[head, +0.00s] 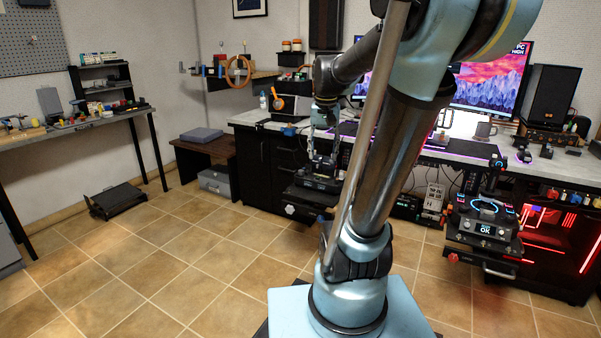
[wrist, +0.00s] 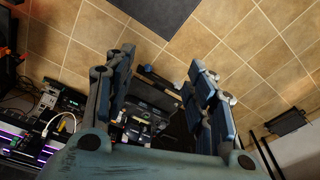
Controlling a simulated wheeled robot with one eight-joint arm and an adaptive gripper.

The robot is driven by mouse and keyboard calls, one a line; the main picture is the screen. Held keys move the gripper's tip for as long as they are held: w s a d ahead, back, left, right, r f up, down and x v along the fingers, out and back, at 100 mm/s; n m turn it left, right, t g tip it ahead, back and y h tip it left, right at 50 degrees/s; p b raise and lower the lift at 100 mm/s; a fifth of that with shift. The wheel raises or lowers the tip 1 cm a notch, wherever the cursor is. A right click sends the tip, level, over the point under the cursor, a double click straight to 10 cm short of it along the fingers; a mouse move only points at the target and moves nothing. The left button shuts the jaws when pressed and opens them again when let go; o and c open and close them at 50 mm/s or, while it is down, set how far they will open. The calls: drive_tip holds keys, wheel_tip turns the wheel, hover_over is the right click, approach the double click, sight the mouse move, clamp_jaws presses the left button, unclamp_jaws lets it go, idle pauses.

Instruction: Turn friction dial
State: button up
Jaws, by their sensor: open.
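A dark control unit with levers (head: 318,178) sits on a pulled-out shelf at the desk's left part. My gripper (head: 325,135) hangs just above it, fingers pointing down, in the head view. In the wrist view my gripper (wrist: 160,62) is open, with the unit (wrist: 145,112) seen between the two blue-grey fingers. Nothing is held between them. A friction dial cannot be made out clearly on the unit; it is small, dark and partly hidden by the fingers. I cannot tell whether any finger touches the unit.
A second control unit with a lit "OK" screen (head: 485,225) stands at the right. The desk (head: 455,150) carries monitors and a speaker (head: 550,95). A workbench (head: 90,122) stands at the left, with a black pedal-like frame (head: 117,200) on the floor. The tiled floor is mostly clear.

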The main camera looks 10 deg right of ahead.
drive_tip(key=w+r+m, duration=0.2)
drive_tip(key=w+r, duration=0.2)
drive_tip(key=w, duration=1)
drive_tip(key=m+g, duration=0.2)
drive_tip(key=m, duration=0.4)
hover_over(301, 172)
drive_tip(key=w, duration=0.3)
wheel_tip(301, 172, down, 19)
drive_tip(key=f, duration=1)
drive_tip(key=s+f, duration=0.1)
drive_tip(key=f, duration=0.5)
drive_tip(key=shift+d+f, duration=0.1)
drive_tip(key=shift+d, duration=0.05)
